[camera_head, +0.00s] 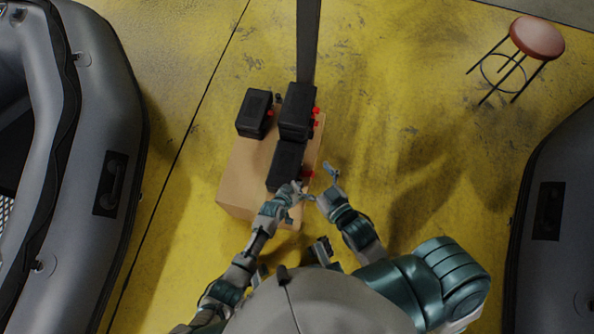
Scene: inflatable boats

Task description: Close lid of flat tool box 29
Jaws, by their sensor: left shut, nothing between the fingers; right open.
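Several black tool boxes sit on a tan cardboard-coloured block (239,172). One box (254,113) is at the back left, another (297,108) at the back right, and a third (286,163) is nearest me. Red parts show along the right side of the boxes. No number is readable, so I cannot tell which is box 29, nor whether any lid stands open. My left gripper (297,190) is shut and empty at the near end of the nearest box; contact is unclear. My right gripper (327,180) is open and empty, just right of that box.
A dark upright post (307,40) stands behind the boxes. Grey inflatable boats flank the space at the left (82,175) and right (562,215). A red-topped stool (537,37) stands at the upper right. The yellow floor (430,130) between block and right boat is clear.

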